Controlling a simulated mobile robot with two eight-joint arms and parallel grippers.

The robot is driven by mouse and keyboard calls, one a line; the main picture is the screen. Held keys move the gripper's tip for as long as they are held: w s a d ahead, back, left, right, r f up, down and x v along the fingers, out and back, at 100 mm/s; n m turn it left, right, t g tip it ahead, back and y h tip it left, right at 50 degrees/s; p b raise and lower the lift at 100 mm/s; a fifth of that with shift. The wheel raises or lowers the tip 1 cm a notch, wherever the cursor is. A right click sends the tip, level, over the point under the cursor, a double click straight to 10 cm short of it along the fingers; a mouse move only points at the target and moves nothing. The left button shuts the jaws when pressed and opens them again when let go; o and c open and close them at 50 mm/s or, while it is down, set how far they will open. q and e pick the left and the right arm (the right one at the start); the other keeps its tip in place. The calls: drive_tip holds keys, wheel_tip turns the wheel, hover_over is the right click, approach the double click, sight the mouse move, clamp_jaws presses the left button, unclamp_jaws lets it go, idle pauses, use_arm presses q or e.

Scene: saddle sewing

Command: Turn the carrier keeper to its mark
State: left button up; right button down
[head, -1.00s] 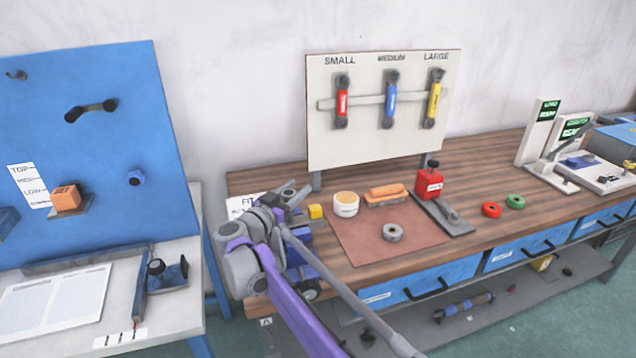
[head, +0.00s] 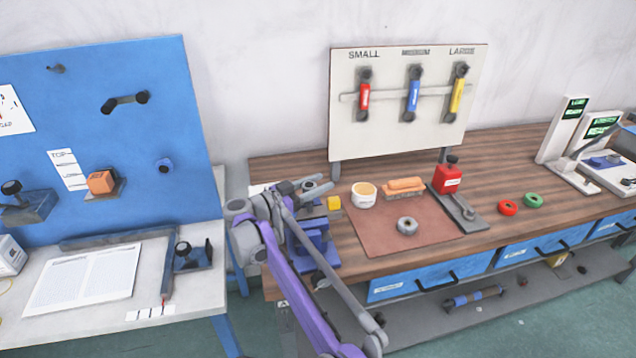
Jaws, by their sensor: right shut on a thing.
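My right gripper (head: 318,188) is at the left front corner of the wooden bench, above and behind a blue fixture (head: 320,243). Its arm comes up from the bottom of the picture. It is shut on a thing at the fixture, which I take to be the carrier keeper. The gripper and wrist hide the keeper, so its mark and turn angle cannot be made out. My left gripper is not in view.
A tool board (head: 345,130) rises behind. A blue panel (head: 110,200) stands left, across a gap.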

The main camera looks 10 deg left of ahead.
sight(303, 190)
drive_tip(key=shift+c, duration=1.7)
unclamp_jaws()
drive_tip(key=b+v, duration=0.1)
drive_tip(key=v, duration=0.9)
drive_tip(key=shift+s+a, duration=0.25)
drive_tip(key=shift+s, duration=0.05)
